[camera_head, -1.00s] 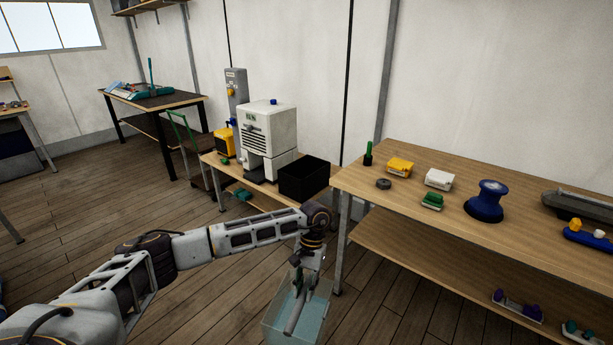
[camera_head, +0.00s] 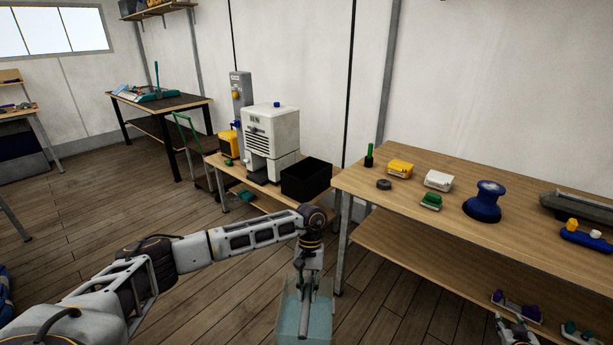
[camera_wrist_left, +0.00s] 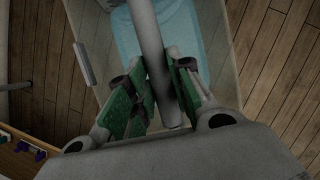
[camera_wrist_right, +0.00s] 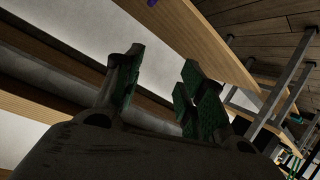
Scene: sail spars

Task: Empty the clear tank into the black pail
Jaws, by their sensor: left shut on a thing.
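The clear tank (camera_head: 291,322) hangs from my left gripper (camera_head: 306,275) in front of the low bench. In the left wrist view the tank (camera_wrist_left: 205,45) holds bluish liquid, and a grey bar across it (camera_wrist_left: 155,55) sits between the green pads of my left gripper (camera_wrist_left: 165,85). The black pail (camera_head: 306,180) stands upright on the low bench, behind and above the tank in the picture. Its inside is dark. My right gripper (camera_wrist_right: 160,85) has its fingers apart with nothing between them; it shows at the lower right in the head view (camera_head: 515,328).
A white machine (camera_head: 272,135) stands left of the pail on the low bench (camera_head: 262,201). The large wooden table (camera_head: 450,165) on the right carries a blue winch-like drum (camera_head: 486,201) and small cases. Its leg (camera_head: 342,250) is close to the tank. Open floor lies left.

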